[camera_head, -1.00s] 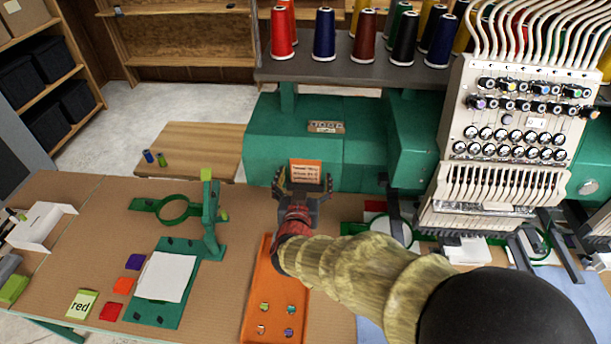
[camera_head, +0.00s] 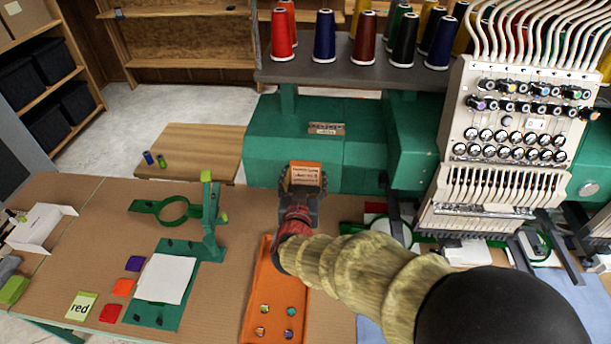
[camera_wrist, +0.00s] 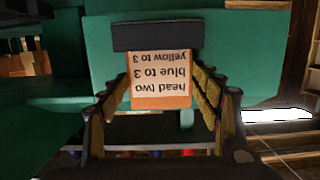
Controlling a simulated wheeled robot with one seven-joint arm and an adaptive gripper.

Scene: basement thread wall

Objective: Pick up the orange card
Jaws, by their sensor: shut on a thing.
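The orange card (camera_head: 306,174) with printed text is at the front of the green machine body in the head view. In the wrist view the card (camera_wrist: 161,80) shows upside-down text reading "head two, blue to 3, yellow to 3". My gripper (camera_head: 304,186) is shut on the card, with a finger at each side edge. In the wrist view the fingers of my gripper (camera_wrist: 160,90) stand left and right of the card. Whether the card still touches the machine behind it cannot be told.
The green machine body (camera_head: 270,140) is right behind the card. An orange tray (camera_head: 263,290) lies below my arm. A needle head (camera_head: 495,200) stands at the right.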

